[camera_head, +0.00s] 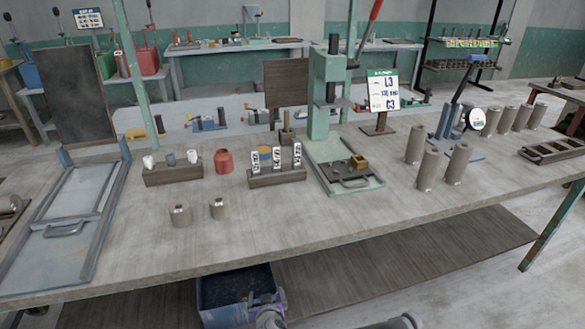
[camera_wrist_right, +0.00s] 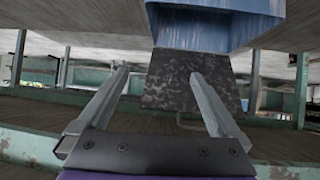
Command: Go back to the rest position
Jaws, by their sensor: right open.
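My right gripper (camera_head: 268,300) shows small at the bottom of the camera_head view, beside the blue bin (camera_head: 222,312) below the table's front edge. In the right wrist view its two fingers (camera_wrist_right: 160,80) stand wide apart with nothing between them. The blue bin (camera_wrist_right: 215,25) fills the upper middle of that view, beyond the fingertips, with a dark speckled surface (camera_wrist_right: 180,82) next to it. I cannot tell whether the gripper touches the bin. My left gripper is not in view.
The long grey worktable (camera_head: 330,222) is above the bin. It holds a green press (camera_head: 322,110), a framed tray (camera_head: 78,205), small racks, and several clay cylinders (camera_head: 458,165). A wooden lower shelf (camera_head: 400,262) extends right of the bin. The table's front strip is mostly clear.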

